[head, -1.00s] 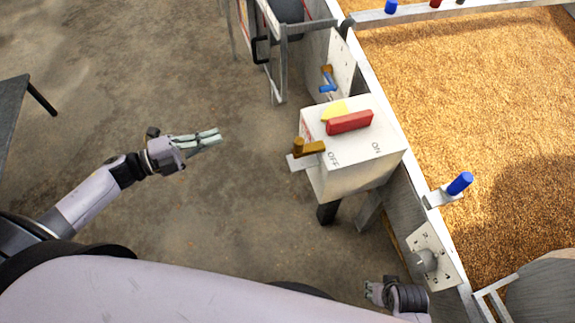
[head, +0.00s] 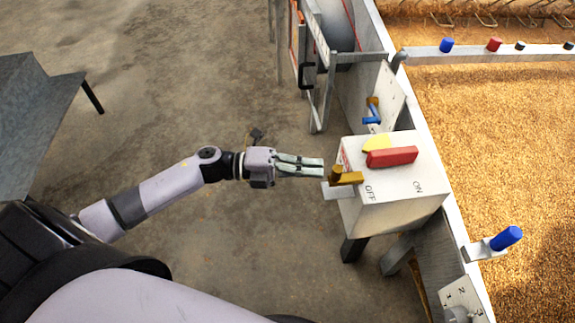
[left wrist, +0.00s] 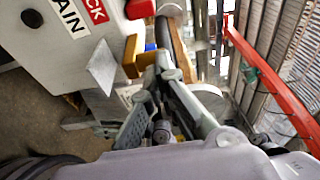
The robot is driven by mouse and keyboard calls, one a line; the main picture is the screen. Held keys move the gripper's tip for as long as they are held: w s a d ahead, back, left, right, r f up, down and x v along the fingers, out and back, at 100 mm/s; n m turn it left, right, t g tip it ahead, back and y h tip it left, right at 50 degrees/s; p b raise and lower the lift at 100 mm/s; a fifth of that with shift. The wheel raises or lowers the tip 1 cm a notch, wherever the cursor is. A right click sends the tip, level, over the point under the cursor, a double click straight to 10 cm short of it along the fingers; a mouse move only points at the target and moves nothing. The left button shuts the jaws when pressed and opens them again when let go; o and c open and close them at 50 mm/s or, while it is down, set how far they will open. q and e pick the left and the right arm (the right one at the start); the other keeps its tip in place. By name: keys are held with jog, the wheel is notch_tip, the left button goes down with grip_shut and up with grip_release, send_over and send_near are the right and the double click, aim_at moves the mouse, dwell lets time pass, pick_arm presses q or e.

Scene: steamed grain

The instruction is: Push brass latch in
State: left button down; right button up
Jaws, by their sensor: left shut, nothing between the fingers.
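The brass latch (head: 345,177) sits on the left edge of the white switch box, above a small pale metal plate (head: 338,191). It also shows in the left wrist view (left wrist: 132,58), beside the fingertips. My left gripper (head: 322,167) is shut and empty, its fingers pointing right, with the tips just left of the latch. In the left wrist view the fingers (left wrist: 162,60) overlap the latch's right side; I cannot tell whether they touch it. The red handle (head: 392,157) lies on top of the box near the ON and OFF marks. My right gripper is not in view.
The white box (head: 400,205) stands against the wall of a large grain bed (head: 490,130). A blue handle (head: 371,120) is on a panel behind it, and another blue knob (head: 507,238) is at right. The floor left of the box is open. A grey table (head: 35,110) stands far left.

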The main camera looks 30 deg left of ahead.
aim_at(352, 173)
pick_arm(q)
jog(key=shift+x, duration=0.85)
jog(key=x, duration=0.2)
jog(key=w+x, duration=0.1)
jog(key=x, duration=0.5)
jog(key=shift+w+a+p, duration=0.25)
jog(key=shift+a+p, duration=0.1)
jog(key=shift+p, duration=0.05)
jog(key=shift+r, duration=0.1)
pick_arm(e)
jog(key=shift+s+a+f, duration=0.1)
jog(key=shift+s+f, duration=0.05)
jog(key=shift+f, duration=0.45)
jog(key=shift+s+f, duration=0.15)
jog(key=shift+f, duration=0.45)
